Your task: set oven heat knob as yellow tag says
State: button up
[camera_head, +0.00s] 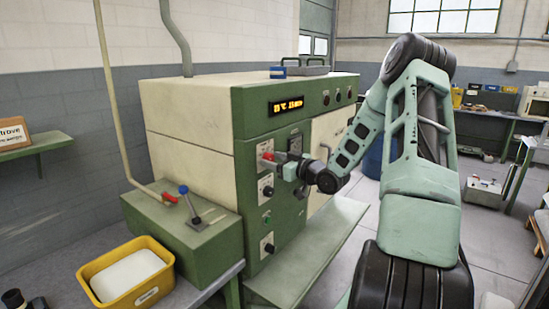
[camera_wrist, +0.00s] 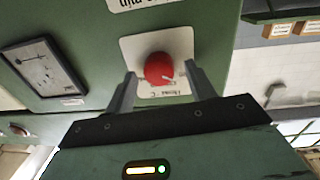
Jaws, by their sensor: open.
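A round red knob (camera_wrist: 158,66) with a pale pointer mark sits on a white dial plate (camera_wrist: 181,42) on the green panel; the plate's writing is too small to read surely. My gripper (camera_wrist: 160,72) is open, with one finger on each side of the red knob. I cannot tell whether the fingers touch it. The green and cream oven (camera_head: 190,115) carries a lit orange display (camera_head: 286,105). No yellow tag can be made out in either view.
More black knobs (camera_head: 268,190) (camera_head: 269,247) sit lower on the panel. A gauge (camera_wrist: 43,72) is beside the red knob. A yellow tub (camera_head: 128,278) stands in front at left. A shelf (camera_head: 300,270) juts below the oven.

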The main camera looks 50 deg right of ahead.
jog(key=shift+w, duration=0.15)
jog(key=c, duration=1)
jog(key=m+p, duration=0.2)
jog(key=m, duration=0.1)
jog(key=shift+r+m, duration=0.15)
jog(key=shift+m, duration=0.25)
jog(key=shift+d+m+p, duration=0.1)
jog(key=shift+m+p, duration=1.2)
jog(key=shift+m, duration=0.6)
jog(key=o, duration=1)
